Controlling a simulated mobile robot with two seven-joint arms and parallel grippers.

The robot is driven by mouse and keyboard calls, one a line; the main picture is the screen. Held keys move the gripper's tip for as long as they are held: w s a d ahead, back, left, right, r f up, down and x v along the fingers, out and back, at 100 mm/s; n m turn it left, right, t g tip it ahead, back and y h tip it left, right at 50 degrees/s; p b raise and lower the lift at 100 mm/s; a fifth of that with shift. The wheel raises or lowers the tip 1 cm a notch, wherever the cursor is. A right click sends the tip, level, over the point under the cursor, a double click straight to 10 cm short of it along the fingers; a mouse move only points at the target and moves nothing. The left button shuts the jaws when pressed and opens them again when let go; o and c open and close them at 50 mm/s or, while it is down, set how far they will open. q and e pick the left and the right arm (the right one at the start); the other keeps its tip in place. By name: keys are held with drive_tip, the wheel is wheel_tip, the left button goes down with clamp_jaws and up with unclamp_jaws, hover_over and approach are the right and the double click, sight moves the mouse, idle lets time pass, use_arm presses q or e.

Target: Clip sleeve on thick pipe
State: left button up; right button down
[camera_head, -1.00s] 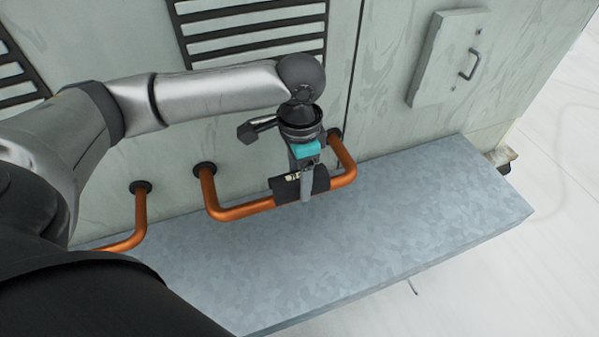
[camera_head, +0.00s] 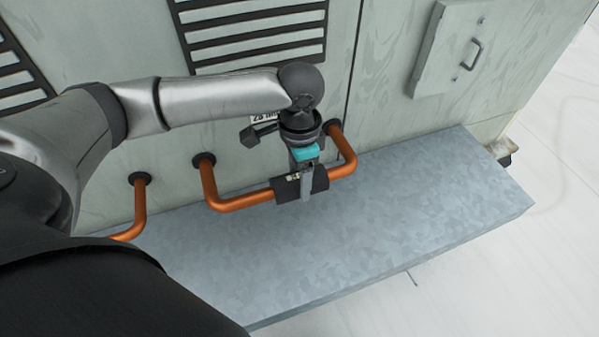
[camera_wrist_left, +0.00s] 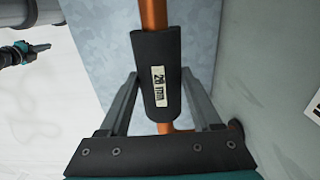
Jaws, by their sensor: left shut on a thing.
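The black sleeve (camera_wrist_left: 157,68) bears a "28 mm" label and covers a stretch of the copper pipe (camera_head: 236,202), which comes out at both its ends. It also shows in the head view (camera_head: 319,181). I cannot tell whether the sleeve wraps the pipe fully. My left gripper (camera_head: 303,190) is over the pipe's front run, shut on the sleeve. In the left wrist view its fingers (camera_wrist_left: 160,95) stand on either side of the sleeve. A teal and black part, probably my right gripper (camera_wrist_left: 22,54), is small at the upper left there; its jaws are unclear.
A second copper pipe (camera_head: 139,205) is at the left. A grey metal ledge (camera_head: 390,220) lies below the pipes, mostly clear. The pale wall (camera_head: 385,110) behind carries vents (camera_head: 250,38) and a box with a handle (camera_head: 448,50). A label (camera_head: 265,118) is partly hidden by my wrist.

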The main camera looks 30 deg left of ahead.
use_arm(q)
drive_tip(key=shift+f, duration=0.1)
drive_tip(key=o, duration=1.5)
drive_tip(key=shift+o, duration=0.2)
wheel_tip(320, 180, up, 15)
drive_tip(key=p, duration=0.1)
drive_tip(key=shift+p, duration=0.3)
